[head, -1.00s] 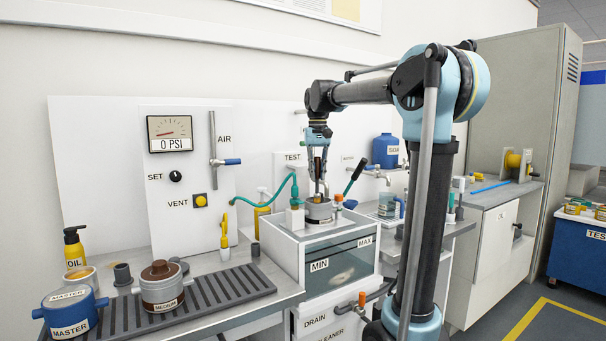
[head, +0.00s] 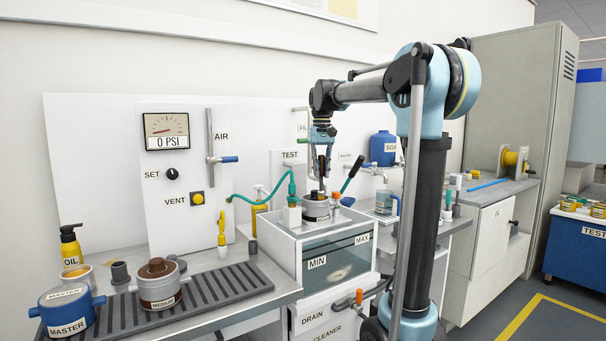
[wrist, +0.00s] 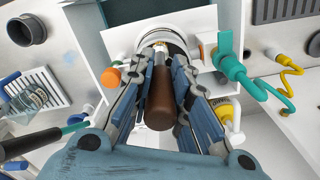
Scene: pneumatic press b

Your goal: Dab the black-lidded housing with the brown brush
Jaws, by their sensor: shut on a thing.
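My gripper (head: 321,168) is above the test tank and is shut on the brown brush. In the wrist view the brush's brown handle (wrist: 159,100) lies between my gripper's fingers (wrist: 160,75). The brush's far end points at a round grey housing (wrist: 172,38). The housing (head: 315,210) stands on top of the tank, and its top looks dark in the head view. The brush end is at or just above the housing's top; I cannot tell whether they touch. My fingers and the brush hide part of the lid.
The tank (head: 335,258) has an orange knob (wrist: 110,77) and a teal hose fitting (wrist: 228,60) beside the housing. A brown-lidded MEDIUM housing (head: 159,290) and a blue MASTER pot (head: 68,312) stand at left.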

